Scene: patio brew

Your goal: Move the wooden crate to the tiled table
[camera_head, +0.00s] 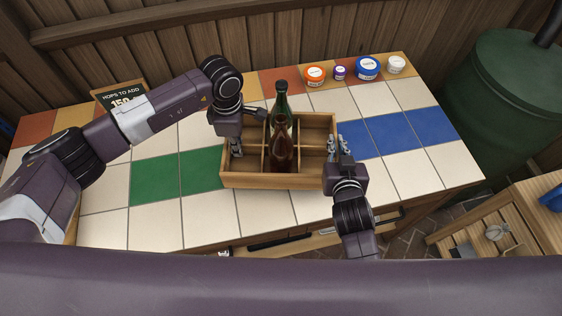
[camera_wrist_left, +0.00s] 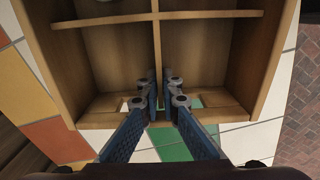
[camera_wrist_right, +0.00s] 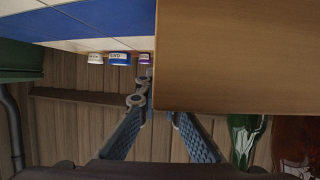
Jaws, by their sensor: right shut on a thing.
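The wooden crate (camera_head: 272,181) is over the tiled table (camera_head: 105,199), roughly level; I cannot tell if it touches the tiles. A green bottle (camera_head: 280,104) and a brown bottle (camera_head: 282,150) stand in its middle. My left gripper (camera_head: 237,147) is at the crate's left end. In the left wrist view its fingers (camera_wrist_left: 160,90) are apart at the middle of the end wall, near the divider. My right gripper (camera_head: 338,147) is shut on the crate's right end wall, which also shows in the right wrist view (camera_wrist_right: 235,60), hiding part of one finger.
Jars, including an orange one (camera_head: 315,75) and a blue one (camera_head: 368,67), line the table's back edge. A small sign (camera_head: 119,97) stands at the back left. A green barrel (camera_head: 500,85) and a wooden cart (camera_head: 500,222) are at the right. Tiles on both sides are clear.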

